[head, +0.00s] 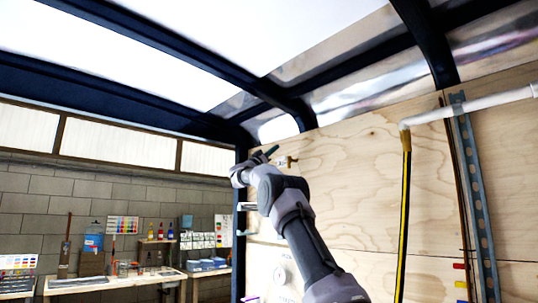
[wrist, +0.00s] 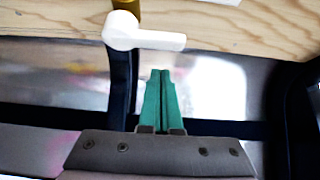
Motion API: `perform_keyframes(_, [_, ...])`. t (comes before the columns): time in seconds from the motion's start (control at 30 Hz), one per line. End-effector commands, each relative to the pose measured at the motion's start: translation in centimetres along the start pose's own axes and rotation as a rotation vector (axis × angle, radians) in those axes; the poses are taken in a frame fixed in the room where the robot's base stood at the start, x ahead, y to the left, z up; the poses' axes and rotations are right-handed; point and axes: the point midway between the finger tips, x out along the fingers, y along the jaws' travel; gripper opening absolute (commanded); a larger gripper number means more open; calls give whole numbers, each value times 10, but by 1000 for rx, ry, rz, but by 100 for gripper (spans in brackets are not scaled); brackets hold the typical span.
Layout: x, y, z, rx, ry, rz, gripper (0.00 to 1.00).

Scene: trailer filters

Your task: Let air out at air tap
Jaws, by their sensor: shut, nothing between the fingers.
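The air tap shows in the wrist view as a white lever (wrist: 150,39) on a brass stem (wrist: 127,5) by the plywood wall. The lever points right, beyond my fingertips. In the head view a small brass fitting (head: 287,162) on the plywood, which looks like the tap, is just right of my gripper (head: 272,151). My gripper's green fingers (wrist: 161,72) are shut together and empty. The fingertips are close to the lever with a small gap in the picture; depth is hard to judge.
The plywood wall (head: 350,185) fills the right, with a black-and-yellow hose (head: 404,220), a white pipe (head: 470,107) and a metal strip (head: 475,190). Dark roof beams (head: 200,60) run overhead. Cluttered benches (head: 110,282) stand at the back left.

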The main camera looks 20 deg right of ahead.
Motion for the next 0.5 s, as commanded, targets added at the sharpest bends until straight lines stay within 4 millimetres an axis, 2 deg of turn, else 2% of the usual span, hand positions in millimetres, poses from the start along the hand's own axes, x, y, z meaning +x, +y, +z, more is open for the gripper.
perform_keyframes(0.3, [-19, -1, 24, -1, -1, -2, 0])
perform_keyframes(0.5, [-25, 0, 31, 1, 0, -1, 0])
